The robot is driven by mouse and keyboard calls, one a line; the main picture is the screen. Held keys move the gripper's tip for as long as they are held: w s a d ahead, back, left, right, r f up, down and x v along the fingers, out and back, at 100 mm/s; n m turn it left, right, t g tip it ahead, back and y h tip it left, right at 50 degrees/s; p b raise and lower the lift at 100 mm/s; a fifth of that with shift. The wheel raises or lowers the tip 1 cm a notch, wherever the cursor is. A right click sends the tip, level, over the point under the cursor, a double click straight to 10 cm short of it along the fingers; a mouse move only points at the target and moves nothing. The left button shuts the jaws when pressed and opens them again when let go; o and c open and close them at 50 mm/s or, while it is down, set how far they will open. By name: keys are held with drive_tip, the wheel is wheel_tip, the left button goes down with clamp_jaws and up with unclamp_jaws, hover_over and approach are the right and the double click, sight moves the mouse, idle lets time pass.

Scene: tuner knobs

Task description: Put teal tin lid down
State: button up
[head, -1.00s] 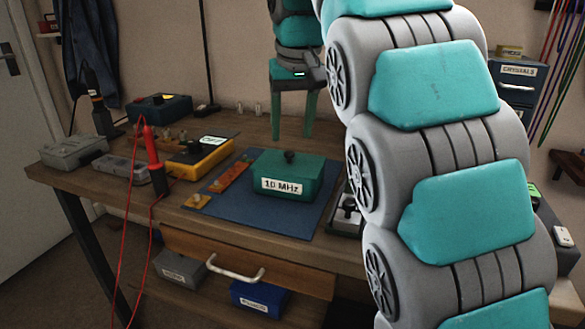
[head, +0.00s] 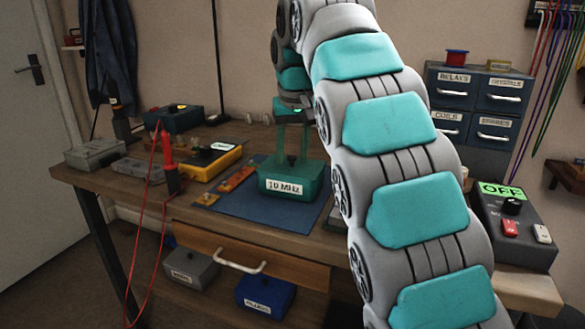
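The teal tin (head: 303,187), labelled 10 MHz, sits on the blue mat (head: 240,204) on the workbench. Its lid (head: 265,164) is the same teal and appears to lie on top of the tin; its edge is hard to make out. My gripper (head: 293,158) points down over the tin, its two teal fingers spread apart with a gap between them. The fingertips are at the lid's top, around where the dark knob is. The knob is hidden or too small to tell, and I see nothing clearly clamped.
A yellow meter (head: 212,165) and orange strips (head: 237,179) lie left of the tin. A red probe (head: 168,160) stands at the bench's left with hanging leads. A dark box (head: 515,225) with a green OFF display is at right.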

clamp_jaws()
idle(0.5)
